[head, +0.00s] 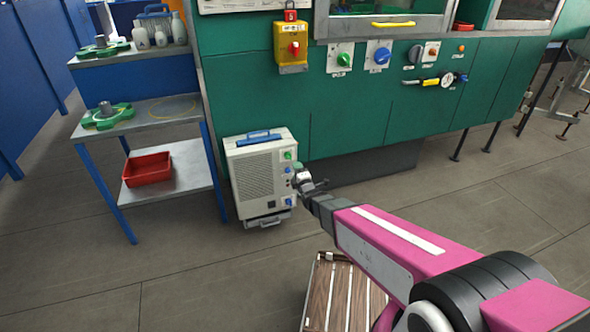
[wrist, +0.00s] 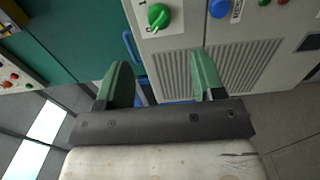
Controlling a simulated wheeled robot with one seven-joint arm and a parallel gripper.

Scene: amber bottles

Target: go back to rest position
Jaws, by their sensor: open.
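My gripper (wrist: 165,85) shows in the wrist view with its two green fingers apart and nothing between them. In the head view my pink arm reaches from the lower right, and my gripper (head: 312,184) is in front of the right side of a cream box unit (head: 256,175). In the wrist view the same box unit (wrist: 185,70) with its grille fills the space beyond the fingers. A green knob (wrist: 158,16) on it shows just above the gap between the fingers. I cannot tell whether the gripper touches the box.
A green machine (head: 360,115) with knobs and a yellow switch box (head: 290,47) stands behind. A shelf rack (head: 175,170) at left holds bottles, green parts and a red bin (head: 148,169). A slatted wooden pallet (head: 338,295) lies below my arm. The floor (head: 180,280) at lower left is clear.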

